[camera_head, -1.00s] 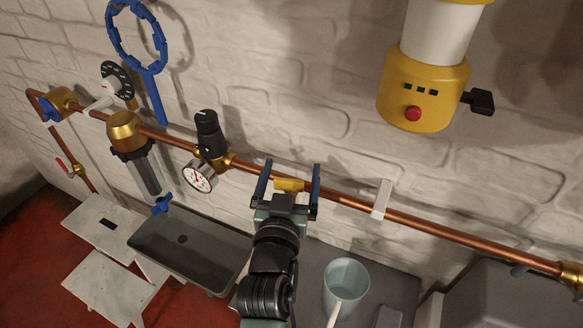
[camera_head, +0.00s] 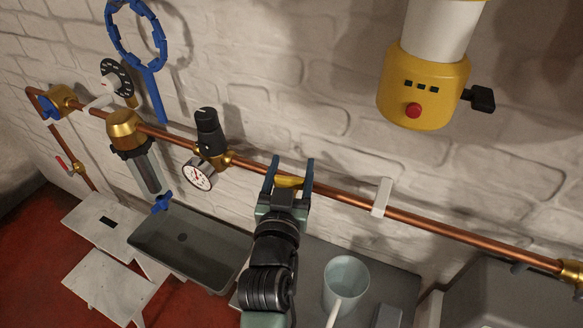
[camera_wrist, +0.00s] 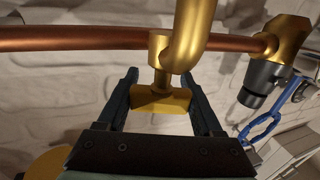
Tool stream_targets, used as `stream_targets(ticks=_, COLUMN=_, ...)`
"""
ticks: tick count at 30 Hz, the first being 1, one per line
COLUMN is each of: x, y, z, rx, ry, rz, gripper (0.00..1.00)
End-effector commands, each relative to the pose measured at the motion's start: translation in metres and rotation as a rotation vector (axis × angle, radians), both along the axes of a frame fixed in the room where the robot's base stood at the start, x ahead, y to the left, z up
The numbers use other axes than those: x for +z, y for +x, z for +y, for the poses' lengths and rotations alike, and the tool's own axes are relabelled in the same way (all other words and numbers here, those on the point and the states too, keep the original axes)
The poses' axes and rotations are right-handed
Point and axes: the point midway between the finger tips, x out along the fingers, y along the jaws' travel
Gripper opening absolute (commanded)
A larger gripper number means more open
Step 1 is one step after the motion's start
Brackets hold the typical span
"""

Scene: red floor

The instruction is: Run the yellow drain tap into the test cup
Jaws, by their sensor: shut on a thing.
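The yellow drain tap handle (camera_head: 290,182) is on the copper pipe in the head view. In the wrist view the yellow handle (camera_wrist: 160,103) sits between my two fingers, below a curved brass spout (camera_wrist: 192,40). My gripper (camera_head: 291,160) is shut on the handle; it also shows in the wrist view (camera_wrist: 159,76). The test cup, a pale blue mug (camera_head: 346,272), stands upright on a grey surface below and to the right of my gripper. The spout is hidden in the head view, and no water shows.
A grey trough (camera_head: 190,250) lies lower left. A pressure gauge (camera_head: 198,175) and black regulator (camera_head: 209,135) sit left of my gripper. A white pipe clip (camera_head: 382,196) is to the right. A yellow-and-white device (camera_head: 425,85) hangs upper right.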

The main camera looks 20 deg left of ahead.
Motion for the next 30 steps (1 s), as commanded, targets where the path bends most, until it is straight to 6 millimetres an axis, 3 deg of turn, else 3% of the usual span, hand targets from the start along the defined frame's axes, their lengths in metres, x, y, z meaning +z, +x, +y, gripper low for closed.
stream_targets(ticks=6, x=-0.0076, y=0.0013, z=0.0020, rx=-0.038, ry=-0.006, rz=-0.002, gripper=0.12)
stream_targets(ticks=30, x=0.0000, y=0.0005, z=-0.0080, rx=-0.292, ry=0.000, rz=-0.001, gripper=0.12)
